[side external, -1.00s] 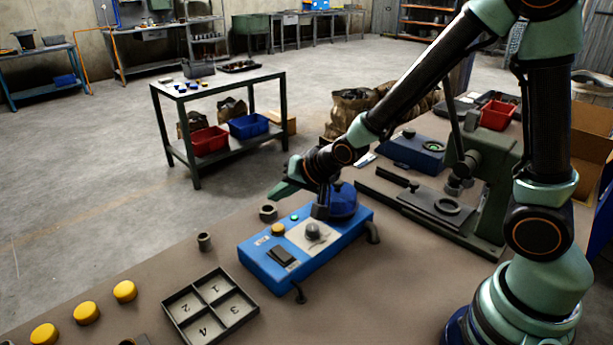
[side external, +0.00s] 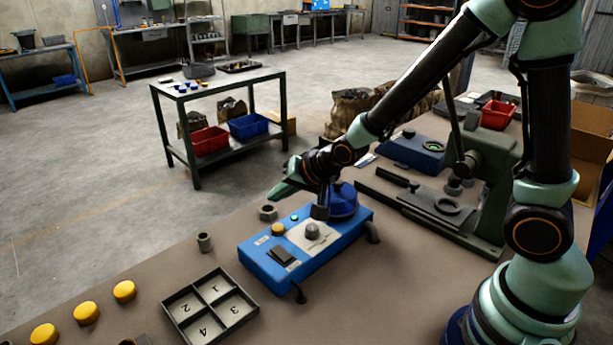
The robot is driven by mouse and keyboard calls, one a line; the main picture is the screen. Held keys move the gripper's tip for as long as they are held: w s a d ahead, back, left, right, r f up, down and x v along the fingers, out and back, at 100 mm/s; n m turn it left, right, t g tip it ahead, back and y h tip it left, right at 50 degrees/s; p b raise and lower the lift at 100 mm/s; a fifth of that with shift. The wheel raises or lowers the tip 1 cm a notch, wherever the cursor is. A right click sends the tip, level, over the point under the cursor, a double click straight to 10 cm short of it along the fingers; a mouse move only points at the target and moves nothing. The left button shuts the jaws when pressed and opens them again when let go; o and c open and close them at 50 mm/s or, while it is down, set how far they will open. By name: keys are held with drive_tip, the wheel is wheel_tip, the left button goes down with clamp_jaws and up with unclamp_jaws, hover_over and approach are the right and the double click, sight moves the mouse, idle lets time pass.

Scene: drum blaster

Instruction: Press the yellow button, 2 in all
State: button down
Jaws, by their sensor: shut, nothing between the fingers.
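The blue control box (side external: 262,262) stands on the brown bench near the middle of the side view. Its yellow button (side external: 278,230) is on the top face, toward the upper left edge. A small green button, a dark round knob (side external: 312,231) and a black rocker switch (side external: 282,255) share that face. My gripper (side external: 273,195) is shut and empty. It shows above the yellow button in the picture, apart from it, with its green fingers pointing left and slightly down. Whether it is straight over the button I cannot tell.
Three yellow round caps (side external: 86,313) lie at the lower left. A numbered tray (side external: 192,287) sits left of the box. Small grey cylinders (side external: 205,243) stand nearby. A dark green press (side external: 490,190) and another blue box (side external: 410,152) stand to the right.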

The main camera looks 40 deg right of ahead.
sight(281, 229)
drive_tip(key=shift+f, duration=2.7)
drive_tip(key=shift+f, duration=0.1)
drive_tip(key=shift+d+f, duration=0.1)
drive_tip(key=shift+f, duration=0.2)
drive_tip(key=shift+f, duration=0.5)
idle(0.7)
drive_tip(key=shift+r, duration=0.9)
drive_tip(key=shift+r, duration=2.5)
